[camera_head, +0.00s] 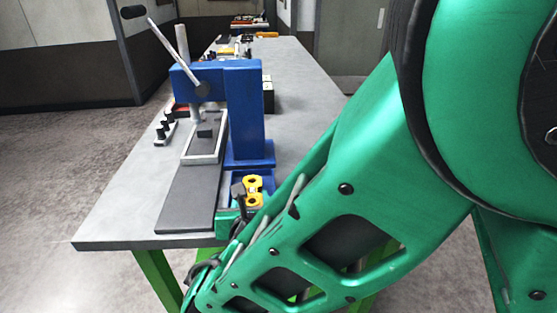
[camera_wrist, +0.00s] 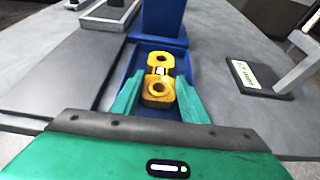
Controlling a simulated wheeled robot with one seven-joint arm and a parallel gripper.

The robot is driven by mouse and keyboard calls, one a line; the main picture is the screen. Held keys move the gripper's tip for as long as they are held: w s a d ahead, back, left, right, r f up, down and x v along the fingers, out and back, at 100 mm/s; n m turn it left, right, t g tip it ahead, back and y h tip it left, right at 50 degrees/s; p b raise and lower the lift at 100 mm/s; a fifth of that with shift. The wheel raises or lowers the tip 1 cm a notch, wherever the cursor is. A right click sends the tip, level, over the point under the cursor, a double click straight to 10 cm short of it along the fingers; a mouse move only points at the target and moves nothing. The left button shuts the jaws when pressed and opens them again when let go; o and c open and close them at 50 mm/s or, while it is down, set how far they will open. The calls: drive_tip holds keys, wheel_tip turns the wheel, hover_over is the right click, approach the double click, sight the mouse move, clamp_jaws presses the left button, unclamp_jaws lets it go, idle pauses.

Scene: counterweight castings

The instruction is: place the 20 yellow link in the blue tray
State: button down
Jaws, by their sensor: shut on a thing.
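The yellow link (camera_wrist: 158,72) is a two-holed piece with a small white label at its middle, its number too small to read. My gripper (camera_wrist: 158,88) has its green fingers on both sides of the link's near end and is shut on it. The blue tray (camera_wrist: 110,93) lies under and around the link in the wrist view; whether the link touches its floor I cannot tell. In the head view the link (camera_head: 253,188) shows beside the blue tray's visible edge (camera_head: 268,181), and my arm hides much of the gripper and tray.
A blue press (camera_head: 245,115) with a lever stands just behind the tray. A dark flat plate (camera_head: 188,200) lies to the left. A labelled dark pad (camera_wrist: 258,77) lies right of the tray. Small black-knobbed parts (camera_head: 163,131) stand at the grey table's left edge.

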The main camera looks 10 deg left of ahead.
drive_tip(key=shift+f, duration=0.1)
drive_tip(key=c, duration=1)
unclamp_jaws()
drive_tip(key=shift+f, duration=0.1)
drive_tip(key=shift+c, duration=0.2)
